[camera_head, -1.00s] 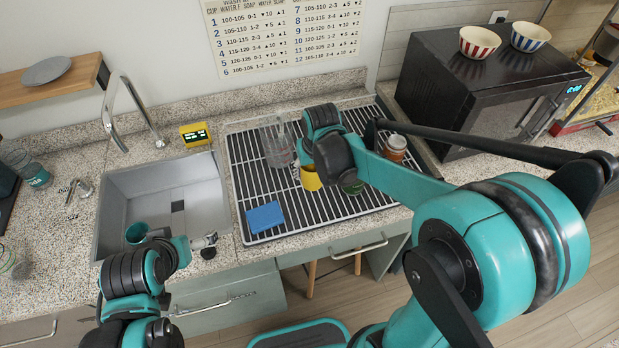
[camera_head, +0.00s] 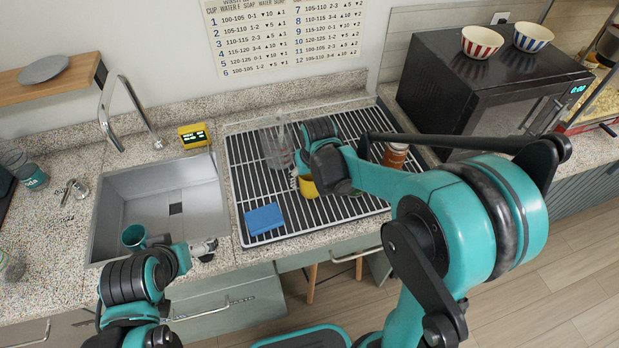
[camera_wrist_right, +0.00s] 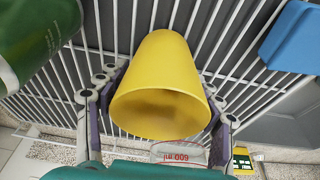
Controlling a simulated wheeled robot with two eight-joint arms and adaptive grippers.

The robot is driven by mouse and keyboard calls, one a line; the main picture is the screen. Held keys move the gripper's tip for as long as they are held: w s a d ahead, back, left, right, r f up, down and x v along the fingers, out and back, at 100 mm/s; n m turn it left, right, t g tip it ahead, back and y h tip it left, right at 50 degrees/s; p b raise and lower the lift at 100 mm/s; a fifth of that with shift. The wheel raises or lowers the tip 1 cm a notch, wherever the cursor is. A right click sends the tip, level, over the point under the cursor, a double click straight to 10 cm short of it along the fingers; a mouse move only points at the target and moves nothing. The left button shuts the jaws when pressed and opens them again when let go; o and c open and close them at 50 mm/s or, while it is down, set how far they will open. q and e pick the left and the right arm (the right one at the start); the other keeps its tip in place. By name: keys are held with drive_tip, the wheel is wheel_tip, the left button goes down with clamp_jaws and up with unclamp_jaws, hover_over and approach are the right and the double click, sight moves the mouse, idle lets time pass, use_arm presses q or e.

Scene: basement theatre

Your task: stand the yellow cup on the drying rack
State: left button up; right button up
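The yellow cup (camera_head: 308,187) is at the drying rack (camera_head: 237,180), partly hidden by my right arm in the head view. In the right wrist view the cup (camera_wrist_right: 160,75) has its wide open mouth toward the camera and its narrow end toward the rack bars. My right gripper (camera_wrist_right: 165,82) has a finger along each side of the cup, apparently against its wall. I cannot tell whether the cup's base touches the bars. My left gripper (camera_head: 206,250) is at the counter by the sink's front right corner, too small to read its fingers.
A blue sponge (camera_head: 264,219) lies on the rack's front left. A clear glass vessel (camera_head: 278,148) and an orange-brown jar (camera_head: 396,155) stand on the rack. A green object (camera_wrist_right: 35,40) is close beside the cup. A teal cup (camera_head: 134,237) is in the sink (camera_head: 150,200).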

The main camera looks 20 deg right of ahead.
drive_tip(key=shift+r, duration=0.1)
drive_tip(key=shift+r, duration=0.25)
drive_tip(key=p+v, duration=0.4)
drive_tip(key=v, duration=0.7)
drive_tip(key=s+d+t, duration=0.1)
drive_tip(key=s, duration=0.4)
drive_tip(key=s+d+r+t, duration=0.1)
drive_tip(key=s, duration=0.4)
drive_tip(key=s+d+t, duration=0.1)
drive_tip(key=s+t, duration=0.1)
drive_tip(key=s, duration=0.3)
drive_tip(key=shift+r, duration=0.4)
drive_tip(key=shift+w, duration=0.15)
wheel_tip(320, 180, down, 6)
drive_tip(key=b, duration=0.5)
drive_tip(key=shift+r+b, duration=0.1)
drive_tip(key=shift+b, duration=0.25)
